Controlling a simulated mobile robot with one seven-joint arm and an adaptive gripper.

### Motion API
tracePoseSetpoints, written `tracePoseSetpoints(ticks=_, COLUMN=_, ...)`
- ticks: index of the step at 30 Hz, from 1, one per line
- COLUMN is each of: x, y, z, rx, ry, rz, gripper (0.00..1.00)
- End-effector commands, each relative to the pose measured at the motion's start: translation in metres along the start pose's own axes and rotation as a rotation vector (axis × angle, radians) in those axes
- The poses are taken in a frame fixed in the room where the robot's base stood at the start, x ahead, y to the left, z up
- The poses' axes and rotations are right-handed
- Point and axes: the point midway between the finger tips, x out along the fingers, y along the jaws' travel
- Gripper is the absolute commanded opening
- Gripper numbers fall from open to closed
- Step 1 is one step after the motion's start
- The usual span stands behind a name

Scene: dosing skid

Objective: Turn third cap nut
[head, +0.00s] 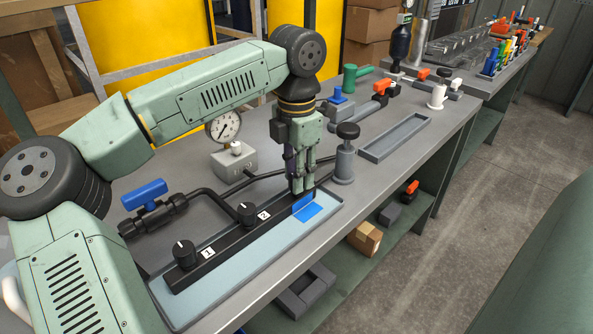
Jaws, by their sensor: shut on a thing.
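A black manifold bar (220,246) lies along a light-blue tray (236,269). The first black cap nut (184,252) and the second cap nut (246,211) stand on it beside labels 1 and 2. My gripper (301,186) points straight down at the bar's far end, at the third position. Its fingers are shut on the third cap nut, which they hide almost wholly. A blue patch (308,211) marks the bar and tray just in front of the fingertips.
A grey post with a black knob (345,160) stands close to the right of my gripper. A blue-handled valve (146,196) and a pressure gauge (223,127) are to the left. An empty grey tray (396,138) lies further right.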

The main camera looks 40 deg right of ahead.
Motion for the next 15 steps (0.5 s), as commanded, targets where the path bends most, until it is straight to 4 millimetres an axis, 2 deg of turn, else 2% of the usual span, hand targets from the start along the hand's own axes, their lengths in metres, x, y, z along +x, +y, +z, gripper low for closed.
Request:
tracePoseSetpoints(ticks=14, x=-0.0009, y=0.0005, z=0.0011, rx=0.011, ry=-0.005, rz=0.002, gripper=0.0)
tracePoseSetpoints(ticks=15, x=-0.0009, y=0.0005, z=0.0011, rx=0.011, ry=-0.005, rz=0.002, gripper=0.3)
